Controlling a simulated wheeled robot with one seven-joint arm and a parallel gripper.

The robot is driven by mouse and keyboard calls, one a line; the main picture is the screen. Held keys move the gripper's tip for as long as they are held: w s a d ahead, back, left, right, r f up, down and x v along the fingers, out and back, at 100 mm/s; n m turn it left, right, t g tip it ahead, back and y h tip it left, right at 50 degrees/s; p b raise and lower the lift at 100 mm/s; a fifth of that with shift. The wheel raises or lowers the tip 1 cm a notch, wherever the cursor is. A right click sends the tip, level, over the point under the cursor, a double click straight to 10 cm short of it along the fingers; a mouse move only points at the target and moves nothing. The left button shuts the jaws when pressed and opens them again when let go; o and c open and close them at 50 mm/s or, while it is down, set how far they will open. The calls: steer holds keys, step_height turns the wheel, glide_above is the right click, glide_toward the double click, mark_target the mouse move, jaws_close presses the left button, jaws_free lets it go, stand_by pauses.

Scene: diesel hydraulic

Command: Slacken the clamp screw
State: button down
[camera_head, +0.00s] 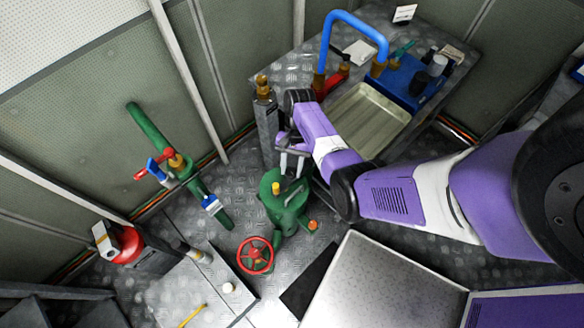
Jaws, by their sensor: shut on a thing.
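My gripper (292,160) points down beside the grey post (266,125) and just above the green housing (287,208) with its yellow cap. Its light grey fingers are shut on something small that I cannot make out. I cannot pick out the clamp screw for certain at this size. A brass fitting (262,84) tops the grey post, left of my gripper. Whether the fingers touch the post or the housing, I cannot tell.
A red handwheel (255,255) stands in front of the green housing. Green pipework (185,168) with valves is at left. A metal tray (366,120), a blue box (407,80) and a blue bent pipe (352,22) are on the bench behind. A red cylinder (127,245) is lower left.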

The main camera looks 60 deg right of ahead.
steer(key=n+g, duration=0.1)
steer(key=n, duration=0.1)
steer(key=n+g+h, duration=0.1)
steer(key=n, duration=0.2)
steer(key=shift+w+a+n, duration=0.1)
steer(key=shift+w+n, duration=0.05)
steer(key=shift+n, duration=0.15)
steer(key=n, duration=0.2)
steer(key=n+g+h, duration=0.1)
steer(key=n, duration=0.1)
steer(key=shift+a+n+h+p, duration=0.1)
steer(key=shift+n+h+p, duration=0.2)
steer(key=shift+p, duration=0.05)
steer(key=n+h+p, duration=0.2)
steer(key=n, duration=0.3)
steer(key=shift+a+r, duration=0.1)
steer(key=shift+a, duration=0.05)
steer(key=n+h+p, duration=0.2)
steer(key=n, duration=0.3)
steer(key=shift+a, duration=0.1)
steer(key=shift+n, duration=0.3)
steer(key=c, duration=0.9)
jaws_free()
steer(key=p+v, duration=0.1)
steer(key=v, duration=0.6)
steer(key=shift+r, duration=0.3)
